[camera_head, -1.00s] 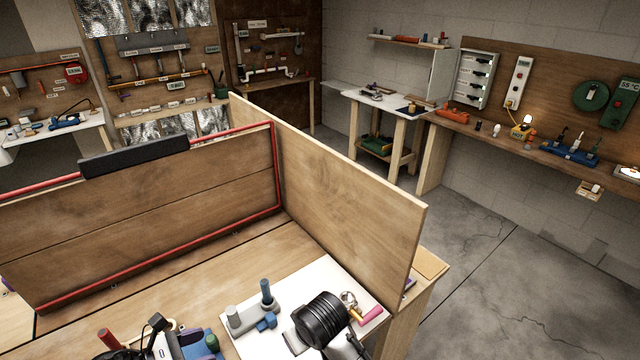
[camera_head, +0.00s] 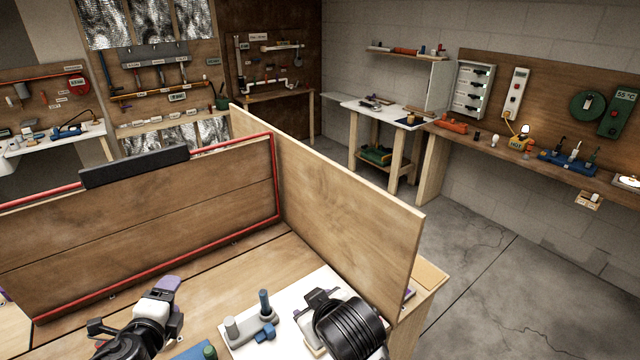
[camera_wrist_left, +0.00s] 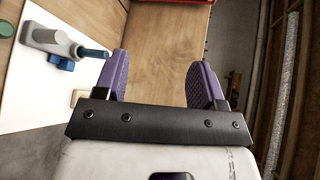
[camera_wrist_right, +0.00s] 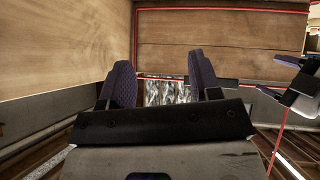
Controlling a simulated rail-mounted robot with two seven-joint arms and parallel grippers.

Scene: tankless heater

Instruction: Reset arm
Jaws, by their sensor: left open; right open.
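My left gripper (camera_head: 168,284) is above the workbench at the lower left of the head view. In the left wrist view its purple fingers (camera_wrist_left: 160,78) are apart with nothing between them. My right arm shows as a black ribbed cylinder at the lower right of the head view; its fingers are hard to see there. In the right wrist view the right gripper (camera_wrist_right: 163,78) is open and empty, facing the wooden panels. My left gripper also shows at the right edge of that view (camera_wrist_right: 295,82).
A grey and blue fitting (camera_head: 252,328) stands on a white board (camera_head: 290,285) between the arms. A wooden back panel (camera_head: 150,235) with red pipe and a tall wooden side panel (camera_head: 345,215) border the bench. The concrete floor (camera_head: 500,290) to the right is clear.

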